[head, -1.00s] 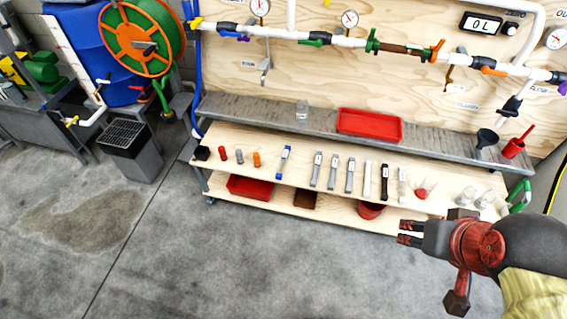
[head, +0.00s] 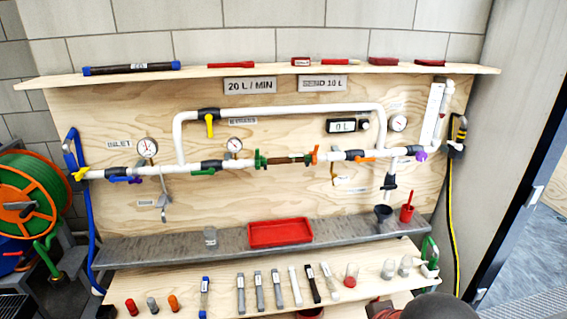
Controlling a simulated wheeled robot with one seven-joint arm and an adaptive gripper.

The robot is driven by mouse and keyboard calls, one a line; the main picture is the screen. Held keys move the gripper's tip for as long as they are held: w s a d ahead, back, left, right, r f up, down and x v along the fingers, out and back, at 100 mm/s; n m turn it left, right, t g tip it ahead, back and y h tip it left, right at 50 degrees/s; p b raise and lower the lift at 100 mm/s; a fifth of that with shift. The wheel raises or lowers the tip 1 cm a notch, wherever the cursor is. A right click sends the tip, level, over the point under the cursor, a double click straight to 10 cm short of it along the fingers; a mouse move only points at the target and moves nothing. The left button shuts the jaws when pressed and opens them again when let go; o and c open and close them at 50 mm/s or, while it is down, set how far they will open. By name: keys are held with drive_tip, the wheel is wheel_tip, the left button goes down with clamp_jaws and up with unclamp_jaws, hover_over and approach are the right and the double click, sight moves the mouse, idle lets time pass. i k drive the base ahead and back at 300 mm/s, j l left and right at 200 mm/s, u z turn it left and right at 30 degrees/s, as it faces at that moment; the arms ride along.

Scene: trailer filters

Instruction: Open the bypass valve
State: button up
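The bypass valve (head: 209,114) is a dark body on the left part of the upper white pipe loop, beside the BYPASS label (head: 235,121). Its yellow handle (head: 210,128) points straight down, across the horizontal pipe. Nothing touches the handle. My gripper's fingers are not in view. Only a dark rounded part and a reddish part of my arm show at the bottom edge, right of centre, far below the valve.
A grey ledge (head: 150,246) with a red tray (head: 280,233) juts out below. A lower shelf (head: 225,274) holds several filter parts. A hose reel (head: 30,205) stands at left.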

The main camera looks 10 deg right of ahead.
sight(208, 117)
drive_tip(key=i+j, duration=0.2)
drive_tip(key=j, duration=0.2)
drive_tip(key=i+j, duration=0.45)
drive_tip(key=j, duration=0.3)
drive_tip(key=i+j, duration=0.25)
drive_tip(key=j, duration=0.1)
